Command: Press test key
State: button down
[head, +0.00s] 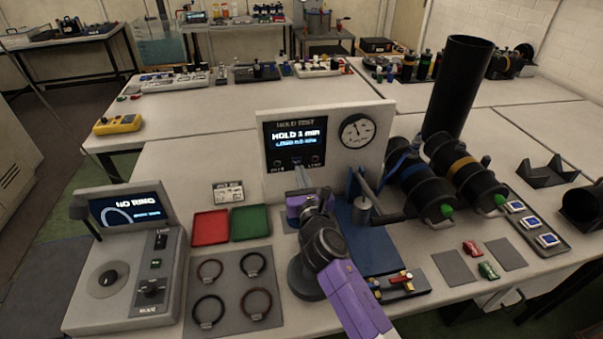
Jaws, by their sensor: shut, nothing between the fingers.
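The hold test panel (258,130) stands upright at the middle of the table. Its screen (296,134) reads "HOLD 1 MIN" with a smaller line below. A round dial gauge (357,131) is at its right. Small labelled controls sit under the screen, one at left (278,163) and one at right (316,161); their labels are too small to read surely. My gripper (298,166) is shut and empty, its tips at the panel's lower face between these controls. I cannot tell whether it touches a key. My arm hides the area in front.
A tall black tube (457,85) stands behind. Red (210,228) and green (250,223) trays, a mat with rings (232,290) and a "NO RING" tester (125,265) are left.

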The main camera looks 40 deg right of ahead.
jog(key=b+v, duration=0.1)
jog(key=v, duration=1)
jog(key=shift+w, duration=0.15)
dwell(0.6)
jog(key=s+a+m+t+y, duration=0.1)
jog(key=s+a+m+y, duration=0.25)
jog(key=a+m, duration=0.4)
jog(key=s+a+m+t+y, duration=0.25)
jog(key=s+a+m, duration=0.2)
jog(key=m, duration=0.55)
jog(key=s+a+m+g+y, duration=0.1)
jog(key=s+m, duration=0.3)
jog(key=s, duration=0.4)
jog(key=s+a+m+g+y, duration=0.1)
jog(key=s+a+m, duration=0.2)
jog(key=s, duration=0.5)
jog(key=s+a+m+g+y, duration=0.1)
jog(key=s+a+m+y, duration=0.1)
jog(key=s, duration=0.6)
jog(key=a+m, duration=0.1)
jog(key=m, duration=0.1)
jog(key=shift+s+a+r+m+g, duration=0.25)
jog(key=shift+s+a+m+g, duration=0.1)
jog(key=shift+s, duration=0.05)
